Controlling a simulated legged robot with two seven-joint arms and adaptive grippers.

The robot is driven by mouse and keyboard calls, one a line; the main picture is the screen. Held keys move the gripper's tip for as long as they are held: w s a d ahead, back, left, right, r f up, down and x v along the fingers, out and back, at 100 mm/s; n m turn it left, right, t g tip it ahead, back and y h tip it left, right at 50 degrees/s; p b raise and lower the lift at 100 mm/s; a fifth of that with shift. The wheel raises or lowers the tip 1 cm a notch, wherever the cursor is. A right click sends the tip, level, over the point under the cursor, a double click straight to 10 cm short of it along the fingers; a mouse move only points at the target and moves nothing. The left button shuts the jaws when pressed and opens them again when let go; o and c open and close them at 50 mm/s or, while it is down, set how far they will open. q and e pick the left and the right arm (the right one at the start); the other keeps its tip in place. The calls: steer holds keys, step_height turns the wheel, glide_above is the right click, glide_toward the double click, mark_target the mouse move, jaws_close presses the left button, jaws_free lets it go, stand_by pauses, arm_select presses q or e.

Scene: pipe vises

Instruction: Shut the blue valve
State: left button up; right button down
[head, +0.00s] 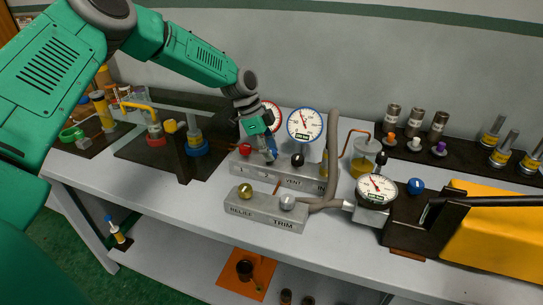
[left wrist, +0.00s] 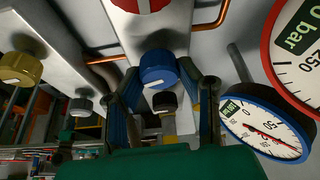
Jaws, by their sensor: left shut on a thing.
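The blue valve (left wrist: 158,68) is a round blue knob with a white mark on the grey manifold (head: 310,178). My left gripper (head: 269,152) reaches down to the manifold between the red knob (head: 246,150) and the black knob (head: 297,160), and it hides most of the blue valve in the head view. In the left wrist view, the fingers of my left gripper (left wrist: 165,98) are on both sides of the blue valve and shut on it. The blue-rimmed gauge (head: 304,124) stands behind the manifold. My right gripper is not in view.
A lower block in front carries a gold RELIEF knob (head: 245,191) and a silver TRIM knob (head: 287,202). A red-rimmed gauge (head: 273,113) stands close behind my gripper. A pressure gauge (head: 376,190) and a yellow case (head: 495,240) are at right.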

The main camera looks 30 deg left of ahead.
arm_select(q)
steer(key=shift+s+a+f+m+g+b, duration=0.15)
steer(key=shift+m+g+b, duration=0.2)
steer(key=shift+m, duration=0.5)
steer(key=shift+w+f+m+g+b, duration=0.1)
steer(key=shift+m+g+b, duration=0.25)
steer(key=shift+m, duration=0.5)
steer(key=o, duration=1)
steer(key=shift+r, duration=0.1)
steer(key=shift+o, duration=0.7)
steer(key=shift+a, duration=0.1)
steer(key=shift+a, duration=0.1)
